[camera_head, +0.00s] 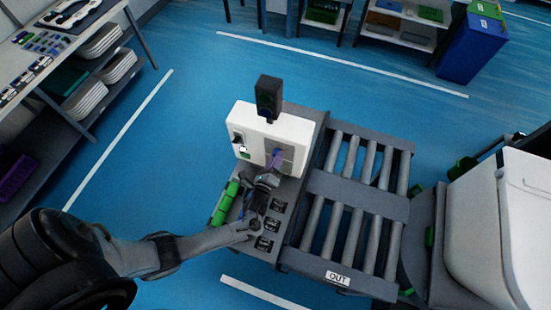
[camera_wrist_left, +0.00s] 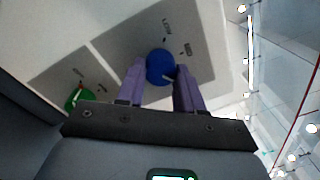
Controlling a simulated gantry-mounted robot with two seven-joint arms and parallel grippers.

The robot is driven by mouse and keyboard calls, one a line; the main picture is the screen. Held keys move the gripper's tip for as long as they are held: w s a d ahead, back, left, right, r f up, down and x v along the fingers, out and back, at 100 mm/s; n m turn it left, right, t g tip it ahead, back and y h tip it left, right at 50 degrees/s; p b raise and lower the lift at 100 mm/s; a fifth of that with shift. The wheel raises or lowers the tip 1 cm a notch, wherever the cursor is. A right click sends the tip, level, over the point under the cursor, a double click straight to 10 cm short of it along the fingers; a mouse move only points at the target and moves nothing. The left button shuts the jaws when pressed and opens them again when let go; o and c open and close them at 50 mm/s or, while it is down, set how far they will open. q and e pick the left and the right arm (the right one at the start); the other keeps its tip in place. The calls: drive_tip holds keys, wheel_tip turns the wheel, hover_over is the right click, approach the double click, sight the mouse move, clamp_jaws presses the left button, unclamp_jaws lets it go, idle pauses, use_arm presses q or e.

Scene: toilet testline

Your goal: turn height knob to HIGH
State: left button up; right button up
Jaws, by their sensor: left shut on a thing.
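A round blue knob (camera_wrist_left: 160,67) sits on a grey panel with small printed labels near it, too blurred to read surely. My left gripper (camera_wrist_left: 161,80) has its two purple fingers on either side of the knob and is shut on it. In the head view the left gripper (camera_head: 274,160) reaches the grey plate on the front of a white control box (camera_head: 250,118). The knob is mostly hidden there by the fingers. A small red mark shows at the knob's lower edge in the wrist view. My right gripper is not in view.
A green knob (camera_wrist_left: 80,98) with a red mark is on a neighbouring panel. A dark device (camera_head: 268,97) stands on top of the box. Black labelled pads and a green cylinder (camera_head: 225,203) lie below it. A roller conveyor (camera_head: 357,185) stands close on the right.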

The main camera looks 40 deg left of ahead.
use_arm(q)
drive_tip(key=o, duration=1)
drive_tip(key=shift+o, duration=0.2)
drive_tip(key=shift+s, duration=0.1)
drive_tip(key=b+v, duration=0.1)
drive_tip(key=v, duration=0.9)
drive_tip(key=shift+s, duration=0.35)
drive_tip(key=shift+d, duration=0.1)
